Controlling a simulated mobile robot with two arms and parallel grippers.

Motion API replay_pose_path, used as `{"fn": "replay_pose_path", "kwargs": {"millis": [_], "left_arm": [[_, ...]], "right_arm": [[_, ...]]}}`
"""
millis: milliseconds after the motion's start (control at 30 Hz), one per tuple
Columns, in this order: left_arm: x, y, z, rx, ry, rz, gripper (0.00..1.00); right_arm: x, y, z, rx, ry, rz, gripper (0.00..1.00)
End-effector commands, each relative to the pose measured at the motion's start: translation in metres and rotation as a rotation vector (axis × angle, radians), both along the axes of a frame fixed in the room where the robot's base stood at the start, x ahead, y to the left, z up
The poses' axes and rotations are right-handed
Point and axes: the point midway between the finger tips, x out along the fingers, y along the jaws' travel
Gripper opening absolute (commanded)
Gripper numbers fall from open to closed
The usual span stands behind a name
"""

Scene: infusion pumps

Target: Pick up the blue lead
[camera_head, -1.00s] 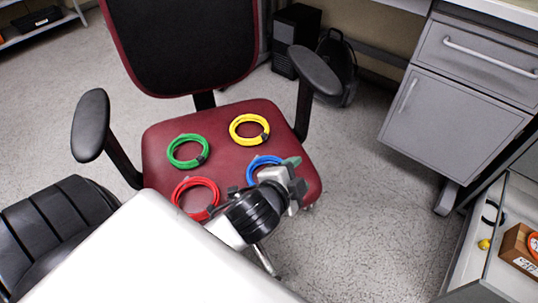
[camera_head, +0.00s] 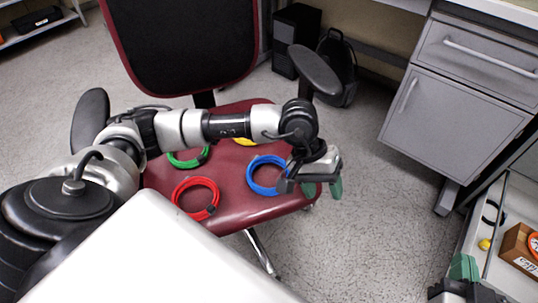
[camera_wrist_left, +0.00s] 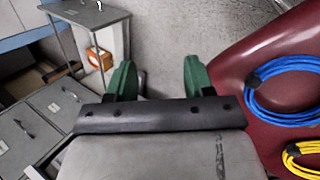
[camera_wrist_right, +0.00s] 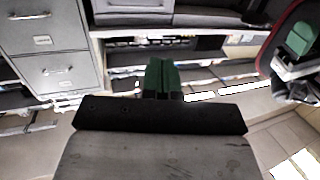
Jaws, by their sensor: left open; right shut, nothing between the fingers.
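The blue lead (camera_head: 251,172) is a coiled ring lying on the front right of the red chair seat (camera_head: 232,213). It also shows at the right of the left wrist view (camera_wrist_left: 285,62). My left gripper (camera_head: 322,189) is open and empty, just right of the blue lead and over the seat's right edge. In the left wrist view its green fingers (camera_wrist_left: 155,80) are apart, with the lead outside them. My right gripper (camera_head: 464,268) is shut and empty at the lower right, away from the chair; its fingers meet in the right wrist view (camera_wrist_right: 162,77).
A red lead (camera_head: 181,185), a green lead (camera_head: 174,161) and a mostly hidden yellow lead (camera_head: 243,142) lie on the same seat. The chair's right armrest (camera_head: 314,68) rises behind my left gripper. A grey cabinet (camera_head: 455,115) stands at the right.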

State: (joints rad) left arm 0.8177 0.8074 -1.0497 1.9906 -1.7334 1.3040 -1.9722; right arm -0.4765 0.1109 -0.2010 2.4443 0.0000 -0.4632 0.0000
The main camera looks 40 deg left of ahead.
Motion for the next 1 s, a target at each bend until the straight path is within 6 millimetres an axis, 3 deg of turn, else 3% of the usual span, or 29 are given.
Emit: {"fn": "replay_pose_path", "kwargs": {"millis": [33, 100, 200, 300, 633, 1000], "left_arm": [[0.011, 0.027, -0.002, 0.129, -0.047, -0.046, 0.53], [0.02, 0.059, -0.003, 0.281, -0.084, -0.108, 0.53], [0.028, 0.09, -0.001, 0.425, -0.104, -0.163, 0.53], [0.031, 0.104, -0.002, 0.492, -0.107, -0.188, 0.53], [0.031, 0.106, -0.045, 0.502, -0.103, -0.193, 0.53], [0.032, 0.107, -0.067, 0.5, -0.104, -0.193, 0.53]], "right_arm": [[0.001, 0.001, 0.006, 0.009, -0.033, 0.002, 0.0], [0.002, 0.002, 0.013, 0.02, -0.074, 0.005, 0.0], [0.002, 0.003, 0.019, 0.029, -0.112, 0.007, 0.0], [0.002, 0.004, 0.023, 0.036, -0.139, 0.009, 0.0], [-0.001, 0.009, 0.052, 0.102, -0.384, 0.023, 0.0], [-0.009, 0.01, 0.071, 0.146, -0.546, 0.032, 0.0]]}}
